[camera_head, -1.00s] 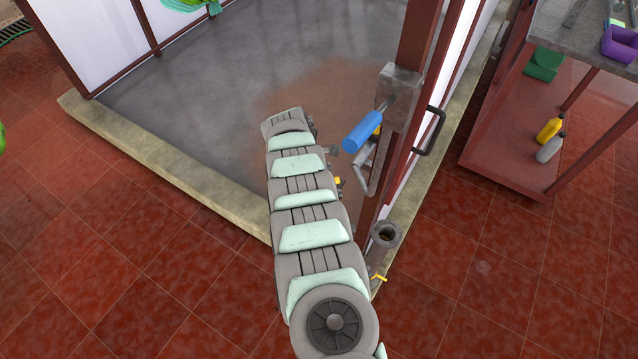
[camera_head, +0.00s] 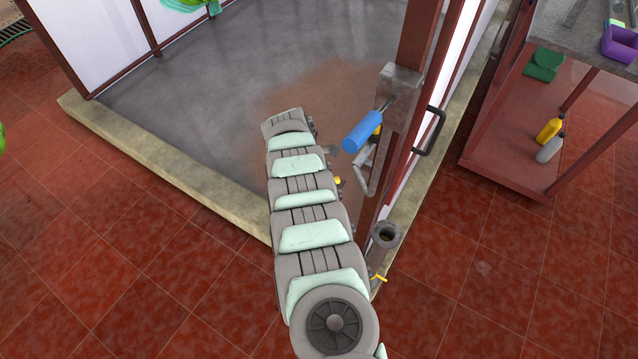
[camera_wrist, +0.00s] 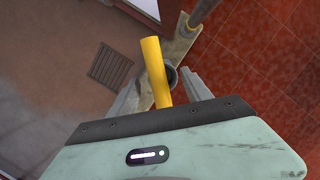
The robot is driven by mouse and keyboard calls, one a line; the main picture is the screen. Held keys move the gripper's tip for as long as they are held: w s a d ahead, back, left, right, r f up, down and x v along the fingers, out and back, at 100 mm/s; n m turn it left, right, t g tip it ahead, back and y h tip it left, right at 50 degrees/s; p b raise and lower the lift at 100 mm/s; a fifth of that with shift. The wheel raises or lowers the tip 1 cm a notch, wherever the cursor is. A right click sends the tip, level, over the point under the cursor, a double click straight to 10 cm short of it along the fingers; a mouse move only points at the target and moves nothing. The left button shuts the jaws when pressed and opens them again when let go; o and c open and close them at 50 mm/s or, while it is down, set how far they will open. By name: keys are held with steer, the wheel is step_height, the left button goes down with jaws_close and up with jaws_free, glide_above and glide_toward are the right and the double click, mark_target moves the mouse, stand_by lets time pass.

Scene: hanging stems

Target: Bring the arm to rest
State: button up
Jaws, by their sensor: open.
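My gripper (camera_wrist: 160,80) is open in the wrist view, with its two grey fingers spread to either side of a yellow rod (camera_wrist: 154,70). The rod stands between the fingers in the picture; I cannot tell whether they touch it. In the head view my segmented grey and pale green arm reaches over the kerb toward the post, and hides most of the gripper. A small yellow bit (camera_head: 337,181) shows at the arm's right edge.
A reddish post (camera_head: 415,60) carries a grey box with a blue cylinder (camera_head: 362,131) close right of my arm. A grey pipe end (camera_head: 386,234) and a yellow lever (camera_head: 378,278) sit lower down. A shelf unit (camera_head: 500,165) stands right.

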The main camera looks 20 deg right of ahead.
steer(key=shift+o, duration=0.2)
steer(key=shift+r, duration=0.1)
steer(key=shift+r+p, duration=3.15)
steer(key=shift+r, duration=1.1)
steer(key=shift+f, duration=0.1)
